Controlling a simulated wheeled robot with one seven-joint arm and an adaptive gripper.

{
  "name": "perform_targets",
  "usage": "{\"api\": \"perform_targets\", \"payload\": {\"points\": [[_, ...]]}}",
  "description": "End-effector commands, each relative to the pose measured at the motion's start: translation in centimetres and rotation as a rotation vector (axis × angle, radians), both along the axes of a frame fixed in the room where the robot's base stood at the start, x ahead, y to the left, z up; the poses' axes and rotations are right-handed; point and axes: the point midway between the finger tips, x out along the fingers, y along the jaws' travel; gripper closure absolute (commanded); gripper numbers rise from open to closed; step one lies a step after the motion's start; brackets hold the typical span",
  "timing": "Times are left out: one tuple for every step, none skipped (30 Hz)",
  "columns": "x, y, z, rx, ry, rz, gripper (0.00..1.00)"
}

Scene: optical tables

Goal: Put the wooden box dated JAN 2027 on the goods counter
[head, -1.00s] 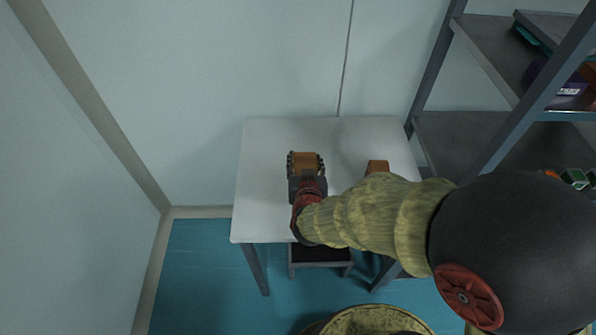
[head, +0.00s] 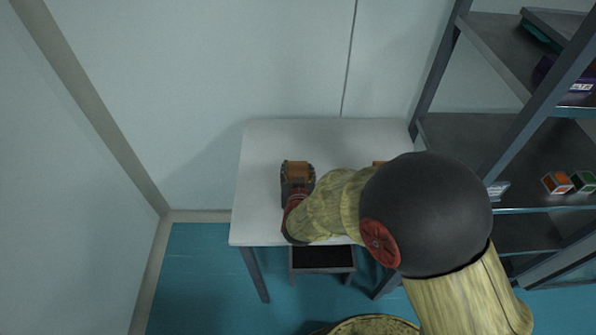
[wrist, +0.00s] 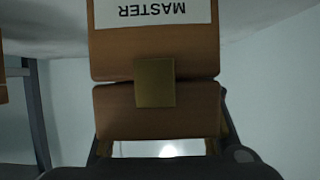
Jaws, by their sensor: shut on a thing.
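My gripper (head: 297,180) is shut on a brown wooden box (head: 296,168) over the left part of a white-topped table (head: 262,140). In the wrist view the held box (wrist: 155,50) fills the middle, with a brass clasp (wrist: 155,83) and a white label (wrist: 152,12) reading MASTER upside down. No date is readable on it. I cannot tell whether the box touches the tabletop. A second brown box (head: 378,163) shows on the table to the right, mostly hidden behind my arm. Its label is not visible.
A grey metal shelf rack (head: 480,138) stands right of the table, with small cubes (head: 557,182) and a purple package (head: 578,92) on it. A dark step or stool (head: 322,260) is under the table's front edge. White walls border the table behind. The tabletop's back is clear.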

Motion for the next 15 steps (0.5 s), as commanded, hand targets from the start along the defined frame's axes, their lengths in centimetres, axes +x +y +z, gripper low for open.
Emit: {"api": "perform_targets", "payload": {"points": [[0.06,0.02,0.18,0.001,-0.003,0.0,0.97],[0.06,0.02,0.16,0.001,-0.002,0.0,0.97],[0.05,0.02,0.08,0.001,-0.002,0.0,0.97],[0.04,0.02,-0.03,0.0,-0.002,0.0,0.97],[0.04,0.02,-0.14,0.0,-0.002,0.0,0.97],[-0.03,-0.01,-0.32,-0.001,0.0,0.0,0.53],[-0.03,-0.01,-0.25,0.0,0.0,0.0,0.52],[-0.02,-0.01,-0.24,-0.001,0.0,0.0,0.5],[-0.03,-0.01,-0.23,0.0,0.0,0.0,0.48],[-0.03,-0.01,-0.22,0.0,0.0,0.0,0.46],[-0.03,-0.01,-0.22,0.0,0.0,0.0,0.44],[-0.03,-0.01,-0.22,0.0,0.0,0.0,0.42],[-0.03,-0.01,-0.22,0.0,0.0,0.0,0.4],[-0.03,-0.01,-0.22,0.0,0.0,0.0,0.38],[-0.03,-0.01,-0.22,0.0,0.0,0.0,0.36]]}}
